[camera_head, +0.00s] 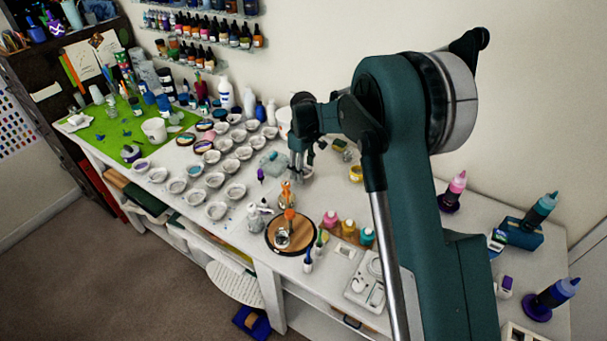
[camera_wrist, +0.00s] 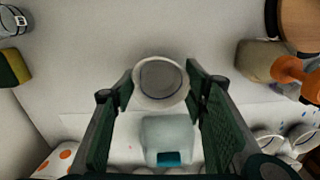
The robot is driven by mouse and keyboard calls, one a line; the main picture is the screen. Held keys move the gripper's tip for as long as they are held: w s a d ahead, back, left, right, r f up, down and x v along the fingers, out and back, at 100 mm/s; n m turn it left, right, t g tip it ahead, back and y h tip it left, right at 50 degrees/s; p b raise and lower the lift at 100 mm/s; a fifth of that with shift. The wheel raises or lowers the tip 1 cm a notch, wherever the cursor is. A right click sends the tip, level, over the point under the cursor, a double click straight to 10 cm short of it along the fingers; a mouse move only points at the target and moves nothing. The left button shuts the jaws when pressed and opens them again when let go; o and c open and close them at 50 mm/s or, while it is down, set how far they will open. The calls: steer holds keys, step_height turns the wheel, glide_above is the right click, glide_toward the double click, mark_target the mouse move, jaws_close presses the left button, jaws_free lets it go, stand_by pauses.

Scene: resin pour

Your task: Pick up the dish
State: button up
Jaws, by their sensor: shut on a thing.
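A small round white dish (camera_wrist: 160,80) is between the two fingers of my gripper (camera_wrist: 160,84) in the wrist view, with its open mouth facing the camera. The fingers press on its left and right sides, so my gripper is shut on it. In the head view my gripper (camera_head: 301,172) points down low over the white table, right of the rows of dishes. The held dish is mostly hidden there. Whether it touches the table, I cannot tell.
Several similar white dishes (camera_head: 216,210) stand in rows to the left. A translucent container (camera_wrist: 168,136) is close beside the held dish. Orange-topped bottles (camera_head: 286,192), a round wooden board (camera_head: 275,241) and a yellow-green sponge (camera_wrist: 14,64) are near. Bare table lies around the sponge.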

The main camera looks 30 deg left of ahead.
step_height(320, 180, up, 8)
stand_by(0.5)
